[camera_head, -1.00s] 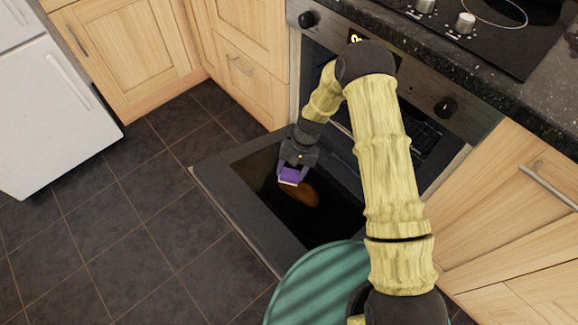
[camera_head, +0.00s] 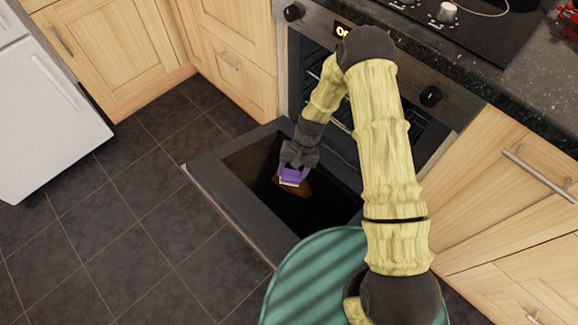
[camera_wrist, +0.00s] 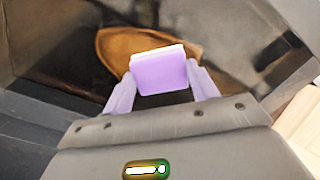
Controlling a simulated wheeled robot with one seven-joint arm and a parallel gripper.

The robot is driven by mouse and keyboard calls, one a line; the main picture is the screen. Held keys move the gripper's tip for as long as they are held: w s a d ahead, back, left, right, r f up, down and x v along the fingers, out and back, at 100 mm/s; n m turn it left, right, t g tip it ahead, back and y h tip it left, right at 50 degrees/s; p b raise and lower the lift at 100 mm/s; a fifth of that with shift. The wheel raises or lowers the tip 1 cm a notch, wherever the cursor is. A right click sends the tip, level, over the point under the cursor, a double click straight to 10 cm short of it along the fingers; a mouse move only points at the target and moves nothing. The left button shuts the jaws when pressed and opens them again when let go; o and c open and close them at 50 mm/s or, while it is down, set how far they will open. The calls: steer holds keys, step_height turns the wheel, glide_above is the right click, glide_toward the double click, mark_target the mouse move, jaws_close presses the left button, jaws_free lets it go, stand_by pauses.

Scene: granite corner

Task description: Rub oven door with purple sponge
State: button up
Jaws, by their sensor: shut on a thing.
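The oven door (camera_head: 240,215) is folded down and lies open in front of the oven, with a dark glass inner face. A brown stain (camera_head: 303,190) lies on that glass; in the wrist view the brown stain (camera_wrist: 125,48) shows beyond the sponge. My gripper (camera_head: 292,172) is over the door, shut on the purple sponge (camera_head: 291,178). In the wrist view the purple sponge (camera_wrist: 160,73) sits between my two fingers. The sponge partly covers the stain. I cannot tell whether it touches the glass.
The oven cavity stands open behind my arm, below the control panel (camera_head: 375,70). Wooden cabinets (camera_head: 105,45) stand on both sides, and a white appliance (camera_head: 45,110) is at the left. The tiled floor (camera_head: 130,220) left of the door is clear.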

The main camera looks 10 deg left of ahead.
steer(key=shift+s+d, duration=0.5)
steer(key=shift+d, duration=0.05)
steer(key=shift+s+d+f+p, duration=0.1)
steer(key=shift+s+d+p, duration=0.25)
steer(key=shift+s+d, duration=0.35)
steer(key=shift+s+d+f+p, duration=0.1)
steer(key=shift+s+d+p, duration=0.3)
steer(key=shift+d, duration=0.35)
steer(key=shift+s+d, duration=0.1)
steer(key=shift+s+d+p, duration=0.45)
steer(key=shift+s+d, duration=0.65)
steer(key=shift+d, duration=0.2)
steer(key=shift+s+a+r+p, duration=0.2)
steer(key=shift+s+a+p, duration=0.3)
steer(key=shift+s, duration=0.2)
steer(key=shift+a, duration=0.1)
